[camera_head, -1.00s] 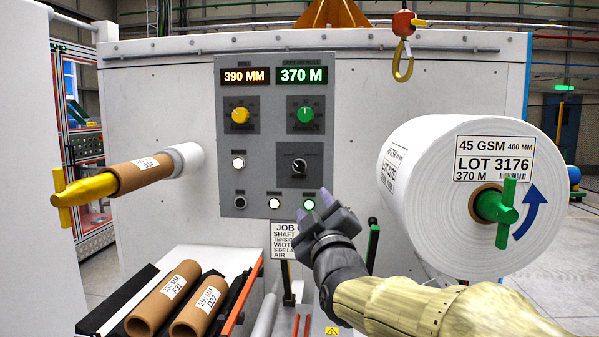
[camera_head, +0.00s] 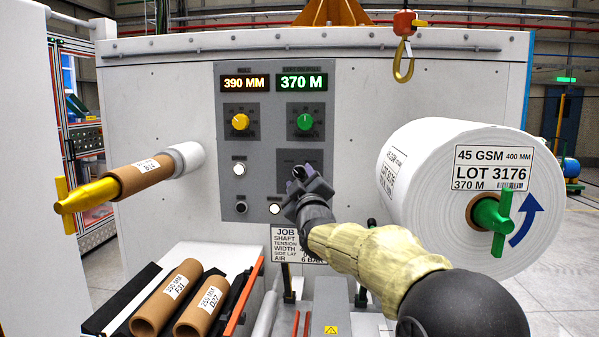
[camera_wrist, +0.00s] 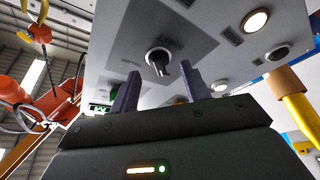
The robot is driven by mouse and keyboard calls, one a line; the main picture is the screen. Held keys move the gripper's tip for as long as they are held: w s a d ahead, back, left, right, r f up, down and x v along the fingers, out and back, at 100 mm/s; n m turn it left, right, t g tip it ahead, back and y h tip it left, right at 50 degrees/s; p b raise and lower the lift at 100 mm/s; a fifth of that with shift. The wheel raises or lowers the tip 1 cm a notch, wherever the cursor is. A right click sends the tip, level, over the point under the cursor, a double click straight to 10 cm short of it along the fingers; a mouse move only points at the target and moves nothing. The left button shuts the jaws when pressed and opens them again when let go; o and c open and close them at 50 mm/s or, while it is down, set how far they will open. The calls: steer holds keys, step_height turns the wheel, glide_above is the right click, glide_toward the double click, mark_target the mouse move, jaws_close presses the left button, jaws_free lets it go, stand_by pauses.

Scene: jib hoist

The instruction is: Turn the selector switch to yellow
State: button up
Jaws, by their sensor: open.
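The selector switch is a black knob (camera_head: 299,171) on the lower right plate of the grey control panel (camera_head: 262,190). My gripper (camera_head: 304,181) is in front of it and hides most of it in the head view. In the wrist view the knob (camera_wrist: 158,60) shows whole, with a light mark on its grip. My gripper's two fingers (camera_wrist: 160,87) are open and empty. The knob lies between and just beyond the fingertips in that picture; I cannot tell whether they touch it.
A yellow dial (camera_head: 240,122) and a green dial (camera_head: 305,122) sit above, under two lit displays. White buttons (camera_head: 239,169) and a black button (camera_head: 241,207) are close by. A large paper roll (camera_head: 430,200) stands right; a hoist hook (camera_head: 403,62) hangs above.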

steer(key=shift+x, duration=0.9)
steer(key=shift+c, duration=0.5)
steer(key=c, duration=0.9)
